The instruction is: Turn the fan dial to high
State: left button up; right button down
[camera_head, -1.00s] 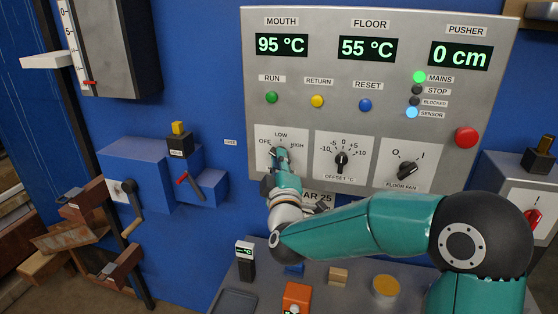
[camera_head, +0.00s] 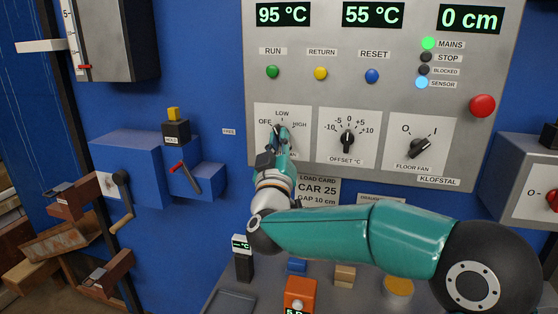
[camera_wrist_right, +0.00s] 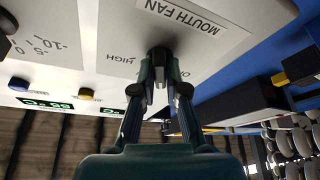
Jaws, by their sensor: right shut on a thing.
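The fan dial (camera_head: 277,130) is a dark knob on a white plate at the panel's left, marked OFF, LOW and HIGH. My right gripper (camera_head: 280,142) reaches it from below and is shut on the knob. The gripper and knob cover part of the plate, and I cannot tell where the pointer stands. In the right wrist view the fingers (camera_wrist_right: 160,80) close around the black knob (camera_wrist_right: 160,54). The MOUTH FAN label (camera_wrist_right: 180,14) and the word HIGH (camera_wrist_right: 122,59) show beside it there. My left gripper is not in view.
The offset dial (camera_head: 348,140) and floor fan dial (camera_head: 419,147) stand to the right on the same panel. Green, yellow and blue buttons (camera_head: 321,73) sit above, and a red button (camera_head: 482,105) at the right. A blue box with a crank (camera_head: 124,194) is at the left.

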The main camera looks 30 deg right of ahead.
jog(key=m+g+h+b, duration=0.1)
jog(key=m+g+b, duration=0.1)
jog(key=m, duration=0.6)
jog(key=m+g+h+b, duration=0.2)
jog(key=m+g, duration=0.2)
jog(key=m, duration=0.4)
jog(key=m+g+h+b, duration=0.2)
jog(key=m+g, duration=0.1)
jog(key=m, duration=0.5)
jog(key=shift+w+a+r+g, duration=0.1)
jog(key=shift+w+r+g, duration=0.2)
jog(key=shift+r, duration=0.1)
jog(key=c, duration=1.4)
grip_release()
jog(key=shift+o, duration=1)
jog(key=shift+w+f, duration=0.1)
jog(key=shift+f, duration=0.1)
jog(key=shift+a+f, duration=0.1)
